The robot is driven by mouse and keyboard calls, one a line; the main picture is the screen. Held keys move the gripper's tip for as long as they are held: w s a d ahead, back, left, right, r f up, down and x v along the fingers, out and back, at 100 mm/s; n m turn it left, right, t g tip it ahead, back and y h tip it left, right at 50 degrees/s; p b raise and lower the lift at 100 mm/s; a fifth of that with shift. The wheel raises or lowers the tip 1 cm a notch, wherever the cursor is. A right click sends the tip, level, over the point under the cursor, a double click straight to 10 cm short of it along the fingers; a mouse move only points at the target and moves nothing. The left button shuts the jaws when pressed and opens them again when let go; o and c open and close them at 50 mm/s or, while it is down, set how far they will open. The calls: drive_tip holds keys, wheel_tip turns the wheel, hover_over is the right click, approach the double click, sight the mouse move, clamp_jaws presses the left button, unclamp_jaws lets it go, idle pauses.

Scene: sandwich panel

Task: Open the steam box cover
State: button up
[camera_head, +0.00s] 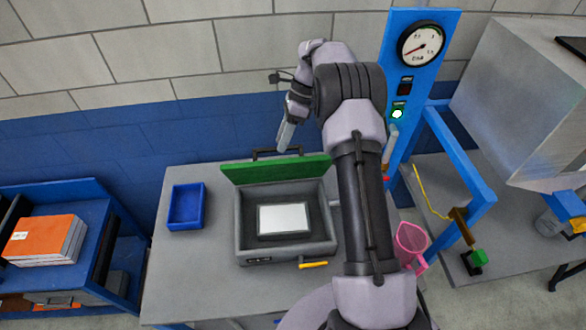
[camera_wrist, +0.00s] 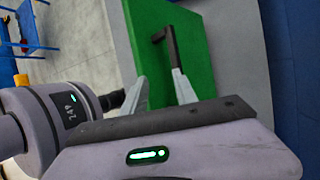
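The steam box (camera_head: 240,225) is a grey case on the table. Its green cover (camera_head: 270,171) stands raised and tilted at the rear edge, and the box interior with a white plate (camera_head: 283,218) is visible. A black handle (camera_head: 262,153) shows at the cover's top edge. My gripper (camera_head: 285,145) points down near that handle. In the wrist view, my gripper (camera_wrist: 158,75) has its fingers apart with the green cover between and beyond them. The black handle (camera_wrist: 168,36) lies just past the right fingertip; contact cannot be told.
A blue tray (camera_head: 174,219) sits left of the box. A pink cup (camera_head: 411,240) is at the right. A blue panel with a gauge (camera_head: 421,43) stands behind on the right. A blue shelf with orange-covered books (camera_head: 42,238) is at the far left.

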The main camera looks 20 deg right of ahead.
drive_tip(key=s+a+r+b, duration=0.1)
drive_tip(key=s+a, duration=0.1)
drive_tip(key=s, duration=1)
drive_tip(key=shift+a+b, duration=0.15)
drive_tip(key=shift+b, duration=0.15)
drive_tip(key=shift+r, duration=0.1)
